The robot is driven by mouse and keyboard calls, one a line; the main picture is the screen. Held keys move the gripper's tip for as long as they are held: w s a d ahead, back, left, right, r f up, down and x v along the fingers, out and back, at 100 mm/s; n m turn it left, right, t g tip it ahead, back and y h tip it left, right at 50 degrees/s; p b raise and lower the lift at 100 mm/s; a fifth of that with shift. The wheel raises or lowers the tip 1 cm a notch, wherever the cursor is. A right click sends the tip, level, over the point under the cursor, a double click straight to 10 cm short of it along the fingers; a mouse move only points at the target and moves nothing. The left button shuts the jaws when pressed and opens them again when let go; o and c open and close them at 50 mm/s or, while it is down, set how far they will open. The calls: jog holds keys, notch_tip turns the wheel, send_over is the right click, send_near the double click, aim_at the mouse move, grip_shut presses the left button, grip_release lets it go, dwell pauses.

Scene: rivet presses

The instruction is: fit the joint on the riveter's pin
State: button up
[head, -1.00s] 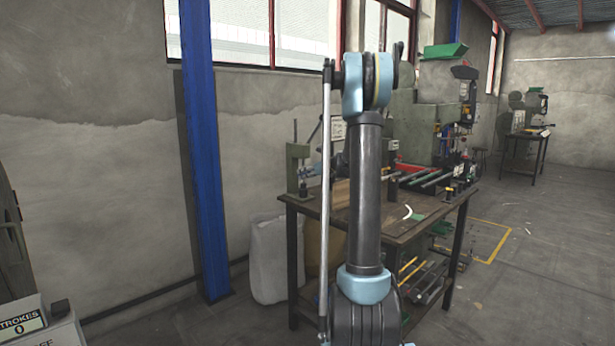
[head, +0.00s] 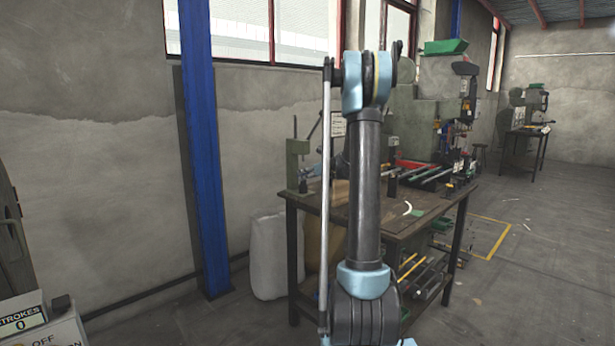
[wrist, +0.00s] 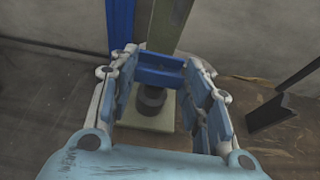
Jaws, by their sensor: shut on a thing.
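In the wrist view, my gripper (wrist: 160,75) is closed on a blue piece (wrist: 158,67) that spans its fingertips; I take it to be the joint. Below and beyond it is a dark round part (wrist: 151,98) on a pale base plate (wrist: 153,120), with a green upright (wrist: 169,25) behind. These look like the riveter and its pin. The piece overlaps the view of the dark part's top, so I cannot tell whether they touch.
The wooden table (head: 403,230) also carries a red tray (head: 408,164) with rods and a curved white piece (head: 407,209). A larger green press (head: 432,85) stands behind. A dark lever (wrist: 270,112) is to the gripper's right in the wrist view. A white sack (head: 277,255) stands below.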

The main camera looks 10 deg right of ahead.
jog(key=shift+f, duration=0.55)
jog(key=o, duration=1.1)
notch_tip(320, 180, up, 10)
jog(key=shift+w+f, duration=0.1)
